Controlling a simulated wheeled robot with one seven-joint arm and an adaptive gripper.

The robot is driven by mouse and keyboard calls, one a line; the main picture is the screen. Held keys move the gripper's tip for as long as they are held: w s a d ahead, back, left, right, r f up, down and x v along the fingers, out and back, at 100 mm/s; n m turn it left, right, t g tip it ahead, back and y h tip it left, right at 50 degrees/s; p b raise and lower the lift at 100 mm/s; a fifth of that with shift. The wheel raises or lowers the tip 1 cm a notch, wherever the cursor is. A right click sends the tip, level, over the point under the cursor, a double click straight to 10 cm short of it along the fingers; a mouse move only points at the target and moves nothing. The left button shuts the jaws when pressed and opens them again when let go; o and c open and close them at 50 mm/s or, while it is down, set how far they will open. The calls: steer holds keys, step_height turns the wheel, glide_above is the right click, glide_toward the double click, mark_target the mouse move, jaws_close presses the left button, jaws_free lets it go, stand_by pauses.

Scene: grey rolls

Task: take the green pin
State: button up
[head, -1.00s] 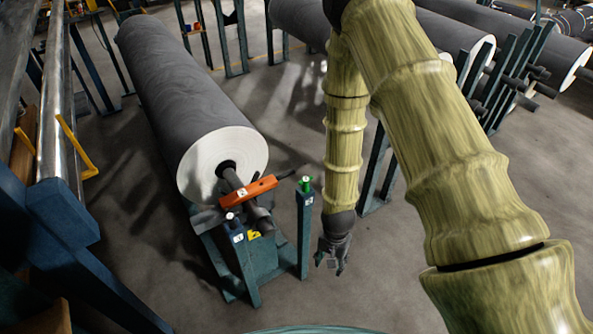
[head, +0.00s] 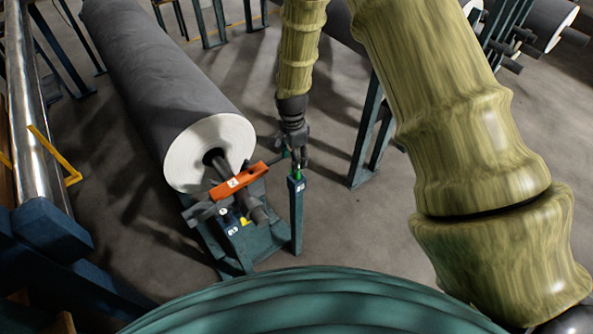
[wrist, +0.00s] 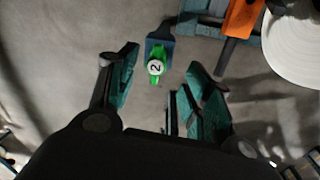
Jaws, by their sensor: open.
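The green pin (wrist: 155,68) has a white top marked 2 and stands on a dark blue post in the wrist view. In the head view the pin (head: 297,174) shows at the top of the post (head: 297,215), partly behind my fingers. My gripper (head: 294,160) is over the post top. In the wrist view my gripper (wrist: 148,88) is open, with one finger left of the pin and the other to its right. The pin lies between the finger lines, a little ahead of the tips. Nothing is held.
An orange bar (head: 238,181) crosses the shaft of the large grey roll (head: 165,85), just left of the post. The roll's stand (head: 225,250) is below it. Another blue-green stand (head: 368,140) is to the right. The floor between them is clear.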

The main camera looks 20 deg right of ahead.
mark_target(297, 177)
steer(key=shift+s+d+f+p, duration=0.15)
steer(key=shift+f+p, duration=0.5)
steer(key=shift+f, duration=0.95)
steer(key=shift+s+d+f+p, duration=0.15)
steer(key=shift+f+p, duration=0.45)
steer(key=shift+f, duration=1)
jaws_close()
